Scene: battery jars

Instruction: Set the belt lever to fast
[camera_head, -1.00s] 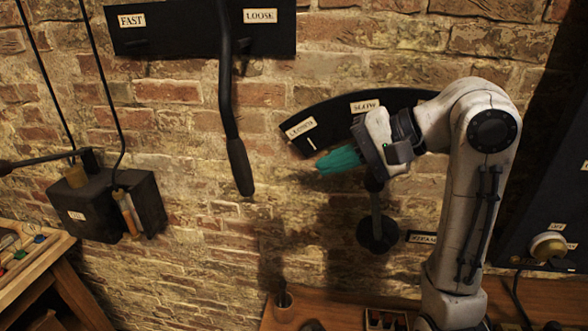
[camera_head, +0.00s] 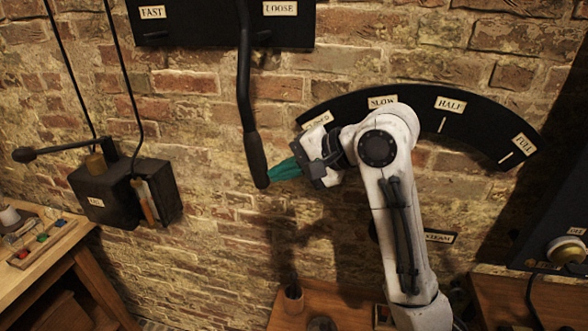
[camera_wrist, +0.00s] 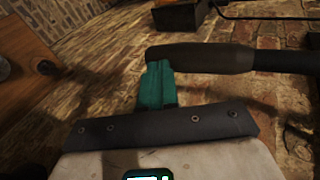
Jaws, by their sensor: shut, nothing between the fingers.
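The belt lever (camera_head: 246,85) is a long black bar hanging down the brick wall from a dark plate (camera_head: 222,27). The plate carries a FAST label (camera_head: 152,12) at left and a LOOSE label (camera_head: 281,8) at right. The lever hangs between the two labels, nearer LOOSE. My gripper (camera_head: 273,176), with teal fingers, is shut and empty. Its tips are at the right side of the lever's grip, near the lower end. In the wrist view the teal fingers (camera_wrist: 156,88) meet the dark grip (camera_wrist: 195,58); I cannot tell whether they touch it or stop just short.
A curved black dial plate with SLOW (camera_head: 382,102), HALF (camera_head: 450,104) and FULL (camera_head: 524,146) labels is behind my arm. A dark box (camera_head: 108,203) with a lever is on the wall at left, above a wooden bench (camera_head: 70,245). Bare wall lies between box and belt lever.

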